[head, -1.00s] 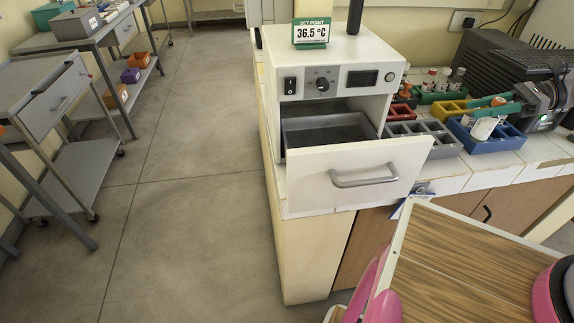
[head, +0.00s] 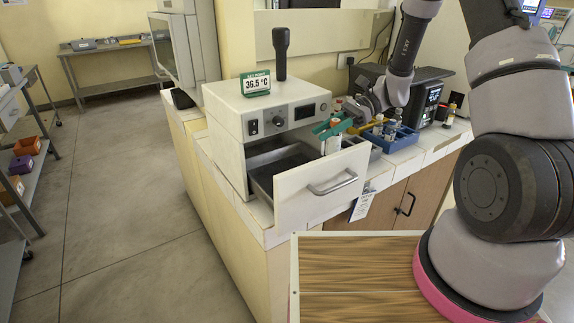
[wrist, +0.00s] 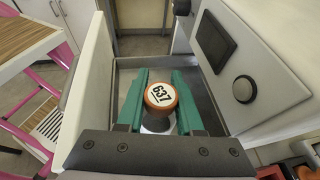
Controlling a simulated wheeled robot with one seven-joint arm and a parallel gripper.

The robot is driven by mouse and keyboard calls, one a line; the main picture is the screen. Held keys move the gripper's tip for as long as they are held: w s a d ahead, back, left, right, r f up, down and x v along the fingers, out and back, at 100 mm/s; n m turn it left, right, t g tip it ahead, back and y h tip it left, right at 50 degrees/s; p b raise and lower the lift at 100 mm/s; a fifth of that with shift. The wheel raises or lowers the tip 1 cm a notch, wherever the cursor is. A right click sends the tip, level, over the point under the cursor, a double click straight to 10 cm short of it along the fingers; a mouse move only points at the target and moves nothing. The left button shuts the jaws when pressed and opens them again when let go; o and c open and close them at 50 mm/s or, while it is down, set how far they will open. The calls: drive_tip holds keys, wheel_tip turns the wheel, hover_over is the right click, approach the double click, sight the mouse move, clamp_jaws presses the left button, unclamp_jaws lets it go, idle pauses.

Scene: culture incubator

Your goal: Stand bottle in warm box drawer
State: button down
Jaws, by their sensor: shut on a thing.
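The warm box (head: 225,120) is a white cabinet on the counter with a dial and a dark display. Its drawer (head: 305,196) is pulled out, and part of its grey inside shows. My gripper (head: 333,129) has green fingers and is over the right part of the open drawer. It is shut on a white bottle (head: 333,145) with an orange cap. In the wrist view the cap (wrist: 160,95) reads 637 and sits between the two fingers, with the drawer's grey floor (wrist: 128,72) beyond. The bottle's base is hidden, so I cannot tell whether it touches the drawer.
A 36.5 °C sign (head: 256,84) and a dark upright handle-like piece (head: 281,50) are on top of the box. A blue rack (head: 400,140) with bottles stands to the right. A dark machine (head: 430,90) is behind it. The drawer floor that shows looks clear.

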drive_tip(key=s+a, duration=0.4)
drive_tip(key=a, duration=0.5)
drive_tip(key=shift+a+f, duration=0.2)
drive_tip(key=shift+f, duration=3.3)
drive_tip(key=c, duration=0.6)
unclamp_jaws()
drive_tip(key=shift+w+f, duration=0.1)
drive_tip(key=shift+f, duration=0.05)
drive_tip(key=shift+o, duration=0.2)
